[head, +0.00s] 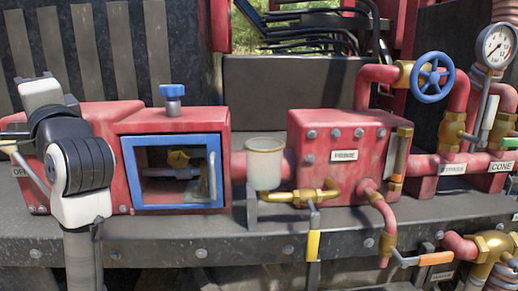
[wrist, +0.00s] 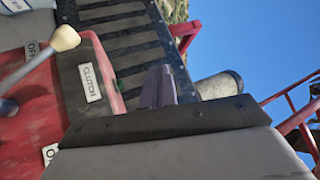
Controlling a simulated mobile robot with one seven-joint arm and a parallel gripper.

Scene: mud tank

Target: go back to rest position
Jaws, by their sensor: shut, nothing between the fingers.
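My gripper (wrist: 158,88) shows in the wrist view as two dark fingers pressed together, with nothing between them. It points past the clutch panel toward a dark slatted panel. In the head view my arm stands at the left, in front of the red housing's left end, and I cannot make out the fingertips there. A lever with a cream knob (wrist: 65,38) is to the left of my fingers in the wrist view, apart from them. A label reading CLUTCH (wrist: 90,82) lies between the lever and my fingers.
In the head view, a blue-framed box (head: 217,195), a cream cup (head: 265,163), a red pump block (head: 345,130), a blue valve wheel (head: 433,77) and a pressure gauge (head: 497,46) line the grey ledge (head: 180,247). Open sky shows at right in the wrist view.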

